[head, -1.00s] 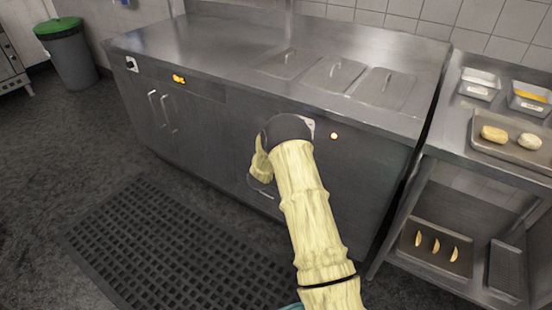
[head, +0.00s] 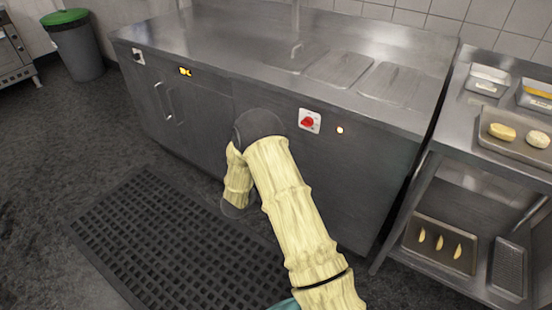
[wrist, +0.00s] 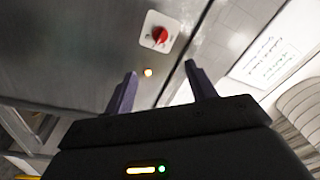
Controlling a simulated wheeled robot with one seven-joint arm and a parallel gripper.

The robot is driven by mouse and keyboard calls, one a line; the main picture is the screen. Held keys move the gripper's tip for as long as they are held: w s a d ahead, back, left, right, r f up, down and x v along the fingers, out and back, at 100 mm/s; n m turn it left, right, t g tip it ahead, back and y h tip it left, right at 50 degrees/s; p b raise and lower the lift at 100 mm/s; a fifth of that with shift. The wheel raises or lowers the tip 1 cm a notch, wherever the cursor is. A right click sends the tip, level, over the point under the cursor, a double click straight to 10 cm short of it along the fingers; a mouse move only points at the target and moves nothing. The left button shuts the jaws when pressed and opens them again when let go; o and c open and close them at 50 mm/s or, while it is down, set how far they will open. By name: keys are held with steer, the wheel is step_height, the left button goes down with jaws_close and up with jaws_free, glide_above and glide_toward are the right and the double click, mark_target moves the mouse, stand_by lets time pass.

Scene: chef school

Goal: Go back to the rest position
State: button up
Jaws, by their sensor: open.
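My gripper (wrist: 158,88) shows in the wrist view with its two dark fingers apart and nothing between them. Beyond the fingers are a red rotary switch (wrist: 159,36) on a white plate and a small lit lamp (wrist: 148,72) on the metal front. In the head view my pale-covered arm reaches forward and bends at a dark joint in front of the steel counter (head: 215,42). The gripper itself is hidden behind the arm there. The red switch also shows in the head view (head: 309,121), just right of the arm and apart from it.
A steel shelf unit (head: 478,82) stands at the right, with a tray (head: 515,147) of potatoes on top and a tray of wedges (head: 440,244) below. A black rubber mat (head: 150,235) covers the floor at the left. A green-lidded bin (head: 75,50) stands at the far left.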

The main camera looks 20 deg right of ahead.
stand_by(0.3)
steer(key=s+a+r+n+y, duration=0.3)
steer(key=a+r+n+y, duration=0.35)
steer(key=n+y, duration=0.65)
steer(key=s+n+g+y, duration=0.2)
steer(key=s+n+g, duration=0.7)
steer(key=s, duration=1.6)
steer(key=w+p+v, duration=0.2)
steer(key=p+v, duration=0.9)
steer(key=w+r+p+v, duration=0.1)
steer(key=w+p+v, duration=0.2)
steer(key=p+v, duration=0.8)
steer(key=shift+w+d, duration=0.25)
steer(key=shift+w, duration=0.05)
steer(key=shift+r, duration=0.15)
